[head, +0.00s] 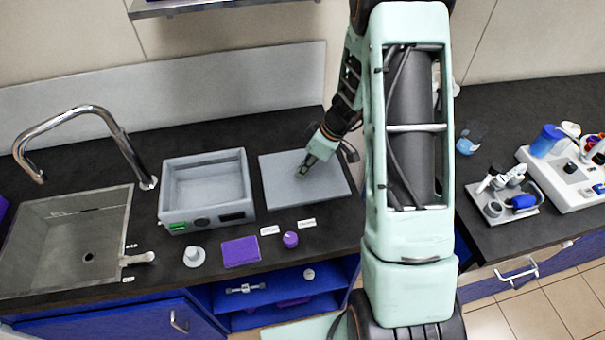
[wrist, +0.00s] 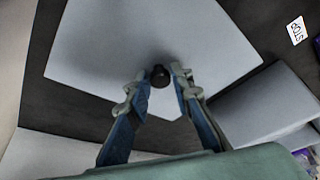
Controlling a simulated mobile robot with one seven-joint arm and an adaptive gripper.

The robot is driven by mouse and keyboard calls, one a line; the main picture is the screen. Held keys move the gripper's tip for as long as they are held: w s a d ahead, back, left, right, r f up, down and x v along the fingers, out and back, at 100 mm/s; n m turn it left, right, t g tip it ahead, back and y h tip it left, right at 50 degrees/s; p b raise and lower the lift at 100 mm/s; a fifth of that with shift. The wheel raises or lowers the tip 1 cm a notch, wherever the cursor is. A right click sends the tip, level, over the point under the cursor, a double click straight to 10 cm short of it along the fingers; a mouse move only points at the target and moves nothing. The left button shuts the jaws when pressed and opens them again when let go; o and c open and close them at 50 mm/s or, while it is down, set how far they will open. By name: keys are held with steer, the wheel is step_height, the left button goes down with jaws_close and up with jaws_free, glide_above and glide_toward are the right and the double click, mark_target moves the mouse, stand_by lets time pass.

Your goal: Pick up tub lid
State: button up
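The tub lid (head: 330,188) is a flat grey panel lying on the dark counter, right of the grey open tub (head: 206,216). In the wrist view the lid (wrist: 100,50) fills much of the upper middle, with a small dark round knob (wrist: 159,76) on it. My gripper (head: 303,172) reaches down over the lid's middle. In the wrist view my gripper (wrist: 160,74) has its fingertips apart on either side of the knob, with narrow gaps seeming to show. Contact with the knob cannot be made out.
A sink (head: 70,240) with a tall tap lies left of the tub. A purple block (head: 241,252), a purple knob (head: 290,239) and a whitish fitting (head: 194,257) sit near the front edge. Right of my arm stand a blue-labelled beaker (head: 470,138) and lab instruments (head: 567,165).

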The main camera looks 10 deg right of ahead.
jaws_close()
steer(key=shift+r, duration=0.1)
